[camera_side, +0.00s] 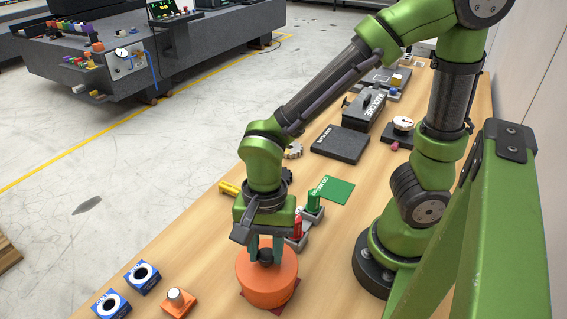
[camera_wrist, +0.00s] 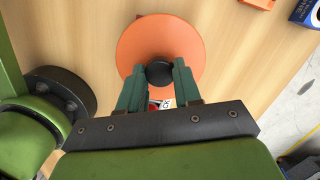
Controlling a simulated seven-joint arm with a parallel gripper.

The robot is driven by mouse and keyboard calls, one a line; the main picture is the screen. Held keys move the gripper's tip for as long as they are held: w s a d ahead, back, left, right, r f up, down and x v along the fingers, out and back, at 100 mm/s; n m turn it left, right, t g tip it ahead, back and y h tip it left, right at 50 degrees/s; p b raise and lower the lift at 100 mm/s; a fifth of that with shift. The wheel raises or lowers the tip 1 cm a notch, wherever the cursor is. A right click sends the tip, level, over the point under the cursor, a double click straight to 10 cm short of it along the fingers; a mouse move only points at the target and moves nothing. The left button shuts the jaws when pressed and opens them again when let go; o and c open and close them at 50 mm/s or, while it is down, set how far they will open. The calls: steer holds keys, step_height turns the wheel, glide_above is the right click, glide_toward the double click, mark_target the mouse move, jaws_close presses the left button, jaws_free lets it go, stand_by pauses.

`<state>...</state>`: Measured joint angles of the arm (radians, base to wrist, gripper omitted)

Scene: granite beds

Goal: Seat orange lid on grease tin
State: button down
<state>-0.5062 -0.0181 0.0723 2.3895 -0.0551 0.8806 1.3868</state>
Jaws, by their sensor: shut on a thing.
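The orange lid (camera_side: 267,284) is a wide round piece with a tall orange side and a black knob (camera_side: 266,256) on top. My gripper (camera_side: 265,254) points down and is shut on that knob. In the wrist view the lid (camera_wrist: 160,40) shows as a round orange disc, with the black knob (camera_wrist: 159,73) between the two green fingers. The lid looks level in the side view. I cannot make out the grease tin as a separate thing; whatever is under the lid is hidden, so I cannot tell whether the lid is seated.
A dark red mat (camera_side: 288,302) shows at the lid's lower right. Blue boxes (camera_side: 143,277) and an orange block with a pale peg (camera_side: 178,302) stand to the left. A grey holder with red and green items (camera_side: 313,210) is close behind my gripper. Bare wood lies left of the lid.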

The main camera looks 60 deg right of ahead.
steer(key=shift+f, duration=0.8)
stand_by(0.5)
steer(key=c, duration=0.7)
jaws_free()
steer(key=shift+r, duration=0.1)
step_height(320, 180, up, 17)
steer(key=d, duration=0.1)
steer(key=shift+w+d+f, duration=0.2)
steer(key=shift+w+d, duration=0.15)
steer(key=shift+d, duration=0.05)
